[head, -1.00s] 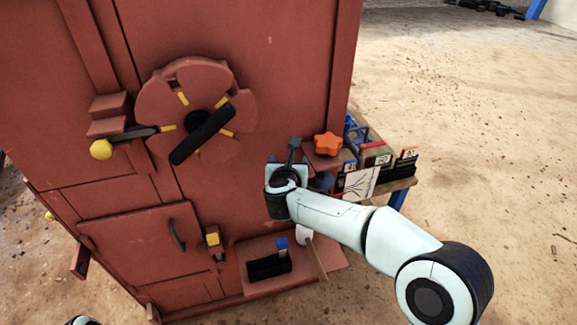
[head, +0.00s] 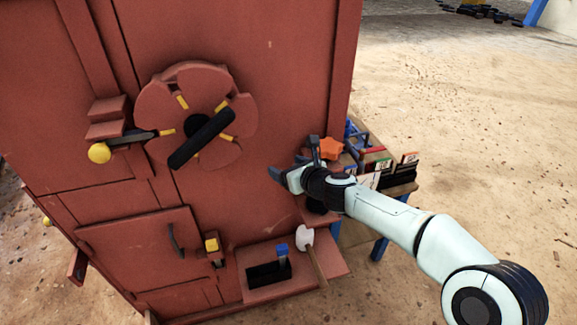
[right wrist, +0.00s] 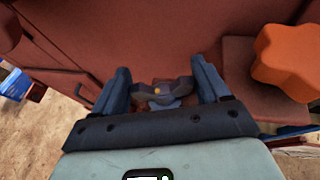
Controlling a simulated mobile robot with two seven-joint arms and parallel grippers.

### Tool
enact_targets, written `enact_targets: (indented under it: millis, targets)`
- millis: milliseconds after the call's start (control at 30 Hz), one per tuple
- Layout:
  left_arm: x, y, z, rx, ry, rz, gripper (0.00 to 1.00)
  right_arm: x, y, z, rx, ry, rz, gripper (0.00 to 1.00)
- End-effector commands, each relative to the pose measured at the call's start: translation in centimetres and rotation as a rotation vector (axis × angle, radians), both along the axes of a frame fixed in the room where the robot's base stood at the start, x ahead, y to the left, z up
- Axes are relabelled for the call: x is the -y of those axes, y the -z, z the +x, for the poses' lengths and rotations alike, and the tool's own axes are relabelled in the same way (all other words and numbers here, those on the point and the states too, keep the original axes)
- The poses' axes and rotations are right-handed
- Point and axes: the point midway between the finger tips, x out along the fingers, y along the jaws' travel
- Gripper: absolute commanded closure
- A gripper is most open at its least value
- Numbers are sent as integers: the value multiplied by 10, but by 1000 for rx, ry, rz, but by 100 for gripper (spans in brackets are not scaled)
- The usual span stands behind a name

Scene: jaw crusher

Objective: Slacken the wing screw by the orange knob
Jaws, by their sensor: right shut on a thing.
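The orange knob (head: 330,148) is star-shaped and sits on a red ledge at the right edge of the machine's front. In the right wrist view the orange knob (right wrist: 290,62) is at the right, apart from my fingers. In the head view my right gripper (head: 294,160) is just left of the knob; the wing screw cannot be made out there. My left gripper is out of view.
The red machine front bears a round wheel with a black bar (head: 202,138) and a yellow-ended lever (head: 99,153). A lower shelf holds a black tray (head: 262,274) and a white-headed mallet (head: 305,237). A small table with boxes (head: 377,163) stands at the right.

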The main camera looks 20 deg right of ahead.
Motion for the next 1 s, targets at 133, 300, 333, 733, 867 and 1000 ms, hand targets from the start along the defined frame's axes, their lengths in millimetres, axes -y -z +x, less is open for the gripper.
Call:
enact_targets:
  millis: [133,300,333,733,867,1000]
  targets:
    - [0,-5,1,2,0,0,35,0,-2,1,1,-55,-1,55]
    - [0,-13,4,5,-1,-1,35,1,-3,1,1,-138,0,55]
    - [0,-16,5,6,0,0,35,1,-3,1,1,-156,1,55]
    - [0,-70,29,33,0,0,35,2,-7,3,0,-496,1,55]
    - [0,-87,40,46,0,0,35,2,-7,3,3,-584,0,55]
    - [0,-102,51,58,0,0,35,1,-6,3,2,-657,0,55]
